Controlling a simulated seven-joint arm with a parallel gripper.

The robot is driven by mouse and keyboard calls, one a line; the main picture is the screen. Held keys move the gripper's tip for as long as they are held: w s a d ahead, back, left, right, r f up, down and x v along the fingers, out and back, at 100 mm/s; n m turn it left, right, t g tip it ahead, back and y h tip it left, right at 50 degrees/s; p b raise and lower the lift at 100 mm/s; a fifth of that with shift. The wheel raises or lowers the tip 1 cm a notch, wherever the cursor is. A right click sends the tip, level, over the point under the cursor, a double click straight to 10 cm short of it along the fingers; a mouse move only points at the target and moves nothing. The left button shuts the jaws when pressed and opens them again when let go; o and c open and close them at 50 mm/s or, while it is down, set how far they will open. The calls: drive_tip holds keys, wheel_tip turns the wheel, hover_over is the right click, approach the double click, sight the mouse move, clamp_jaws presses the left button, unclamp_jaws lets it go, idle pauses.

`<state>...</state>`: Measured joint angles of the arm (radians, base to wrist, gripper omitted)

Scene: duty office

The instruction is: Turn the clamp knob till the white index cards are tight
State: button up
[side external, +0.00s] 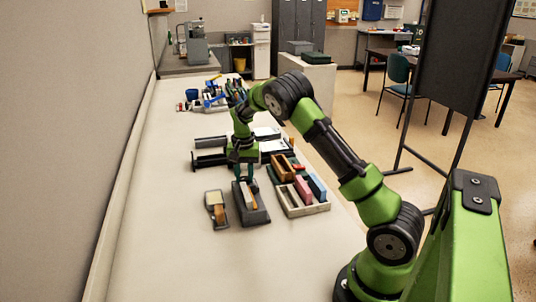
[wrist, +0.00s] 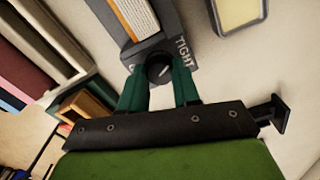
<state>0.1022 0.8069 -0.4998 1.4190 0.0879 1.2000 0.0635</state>
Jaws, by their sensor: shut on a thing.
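The clamp is a dark grey block (side external: 258,214) on the pale worktop, and its near end also shows in the wrist view (wrist: 151,44). The white index cards (wrist: 134,16) stand packed in its slot beside an orange-brown strip. The dark round clamp knob (wrist: 159,69) sits at the clamp's end, with the word TIGHT printed on its right side. My gripper (wrist: 158,88) has its green fingers on either side of the knob, shut on it. In the side view my gripper (side external: 246,173) points down at the far end of the clamp. Small gaps between cards are too fine to judge.
A pale tray (side external: 304,211) with coloured blocks stands close right of the clamp. A small dark-framed holder (side external: 215,209) lies close to its left. Black and grey items (side external: 208,159) lie behind my gripper. The near worktop is clear.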

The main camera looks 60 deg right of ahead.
sight(247, 178)
drive_tip(key=o, duration=1.1)
drive_tip(key=shift+c, duration=0.2)
wheel_tip(247, 178, up, 17)
drive_tip(key=shift+d, duration=0.1)
drive_tip(key=s+a+r+n+t+y, duration=0.2)
drive_tip(key=s+a+n+t, duration=0.5)
drive_tip(key=s+a, duration=1.5)
drive_tip(key=shift+s+a+r+n, duration=0.2)
drive_tip(key=shift+a+r+n, duration=0.45)
drive_tip(key=shift+a, duration=0.4)
